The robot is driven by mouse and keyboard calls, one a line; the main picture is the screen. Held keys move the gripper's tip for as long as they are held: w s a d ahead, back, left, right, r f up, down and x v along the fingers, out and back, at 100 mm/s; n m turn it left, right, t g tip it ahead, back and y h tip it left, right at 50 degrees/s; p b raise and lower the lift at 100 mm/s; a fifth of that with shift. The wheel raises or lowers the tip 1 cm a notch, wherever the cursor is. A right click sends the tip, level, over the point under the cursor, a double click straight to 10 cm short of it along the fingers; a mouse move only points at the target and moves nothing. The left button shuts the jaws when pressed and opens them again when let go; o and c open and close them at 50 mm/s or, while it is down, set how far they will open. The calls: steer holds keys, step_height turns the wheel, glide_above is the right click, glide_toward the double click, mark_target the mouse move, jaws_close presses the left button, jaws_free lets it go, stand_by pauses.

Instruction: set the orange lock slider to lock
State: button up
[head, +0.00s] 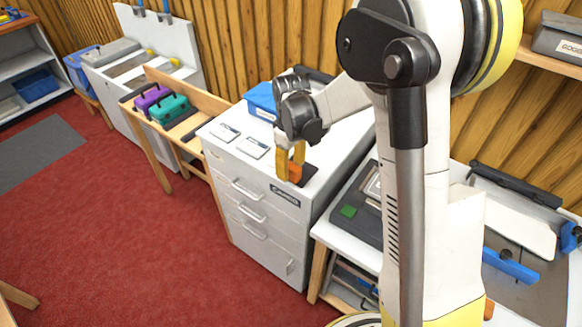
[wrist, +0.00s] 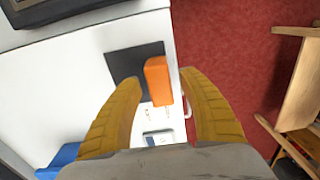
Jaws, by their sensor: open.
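The orange lock slider (wrist: 158,80) stands on a dark plate (wrist: 122,62) on top of the white drawer cabinet, near its front edge. In the head view the orange slider (head: 296,173) shows at the foot of my gripper's fingers. My gripper (head: 288,178) points down over it with yellow fingers. In the wrist view my gripper (wrist: 163,82) is open, with the slider between and a little ahead of the fingertips. I cannot tell whether either finger touches it. Small marks (wrist: 155,104) on the cabinet top beside the slider are too small to read.
The white cabinet (head: 257,223) has several drawers with handles on its front. Labelled plates (head: 238,140) and a blue box (head: 262,101) sit on its top. A wooden bench with purple and teal boxes (head: 169,110) stands to the left. Red floor (head: 120,230) is open in front.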

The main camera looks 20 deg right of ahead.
jaws_close()
steer(key=shift+w+d, duration=0.65)
steer(key=shift+d, duration=0.3)
steer(key=shift+w+d, duration=0.65)
steer(key=shift+d, duration=0.25)
steer(key=shift+a, duration=0.1)
jaws_free()
steer(key=shift+w, duration=0.1)
step_height(320, 180, up, 12)
